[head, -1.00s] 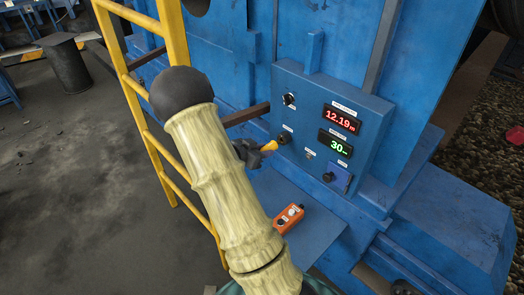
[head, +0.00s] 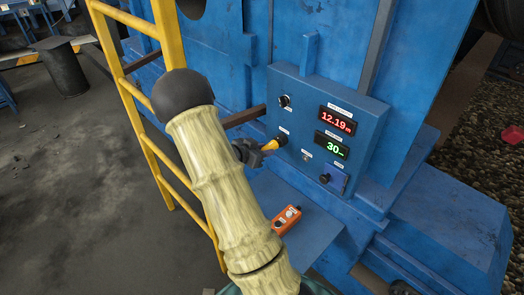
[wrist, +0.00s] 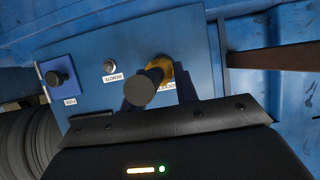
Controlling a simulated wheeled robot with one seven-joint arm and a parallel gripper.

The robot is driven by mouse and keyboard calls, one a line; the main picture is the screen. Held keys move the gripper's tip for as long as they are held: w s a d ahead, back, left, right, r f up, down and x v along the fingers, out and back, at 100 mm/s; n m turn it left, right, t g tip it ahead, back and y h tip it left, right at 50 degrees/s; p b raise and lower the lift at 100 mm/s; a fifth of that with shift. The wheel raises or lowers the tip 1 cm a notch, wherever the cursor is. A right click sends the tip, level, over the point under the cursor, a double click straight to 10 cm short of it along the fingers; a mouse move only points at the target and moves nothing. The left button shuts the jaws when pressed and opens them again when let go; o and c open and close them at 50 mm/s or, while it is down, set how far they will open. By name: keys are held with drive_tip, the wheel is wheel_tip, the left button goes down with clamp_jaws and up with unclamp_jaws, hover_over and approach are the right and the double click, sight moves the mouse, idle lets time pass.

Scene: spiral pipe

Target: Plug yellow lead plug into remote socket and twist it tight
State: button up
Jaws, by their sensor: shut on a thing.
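The yellow lead plug (head: 269,146) is held in my gripper (head: 252,151) in front of the blue control panel (head: 345,103). Its yellow end meets or overlaps a dark round fitting (head: 282,140) on the panel's left side; I cannot tell if it is seated. In the wrist view the plug's dark back end (wrist: 141,90) and yellow part (wrist: 161,68) lie between my two fingers (wrist: 156,99), pointing toward the panel. The fitting behind is hidden there, and a label beside it is partly covered by a finger.
An orange control box (head: 287,219) lies on the blue shelf (head: 310,240) below the panel. A black knob (head: 285,101), lit displays (head: 337,120) and a fuse box (head: 332,178) are nearby. A small silver fitting (wrist: 109,65) carries a label. A yellow ladder (head: 149,110) stands left.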

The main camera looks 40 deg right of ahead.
drive_tip(key=shift+d, duration=0.65)
drive_tip(key=shift+w+a+f+m+t+b, duration=0.15)
drive_tip(key=shift+m+t+b, duration=0.15)
drive_tip(key=shift+b, duration=0.8)
drive_tip(key=shift+b, duration=0.7)
drive_tip(key=shift+m+b, duration=0.3)
drive_tip(key=shift+s+f+m+t+b, duration=0.2)
drive_tip(key=shift+m+t+b, duration=0.3)
drive_tip(key=shift+b, duration=1)
drive_tip(key=shift+f+m+t+b, duration=0.1)
drive_tip(key=shift+m+t+b, duration=0.85)
drive_tip(key=shift+b, duration=2.9)
drive_tip(key=shift+s+f+m+t+h+b, duration=0.15)
drive_tip(key=shift+m+t+b, duration=0.75)
drive_tip(key=shift+b, duration=2.8)
drive_tip(key=shift+m+t+h+b, duration=0.25)
drive_tip(key=shift+m+t+b, duration=0.6)
drive_tip(key=shift+b, duration=2.8)
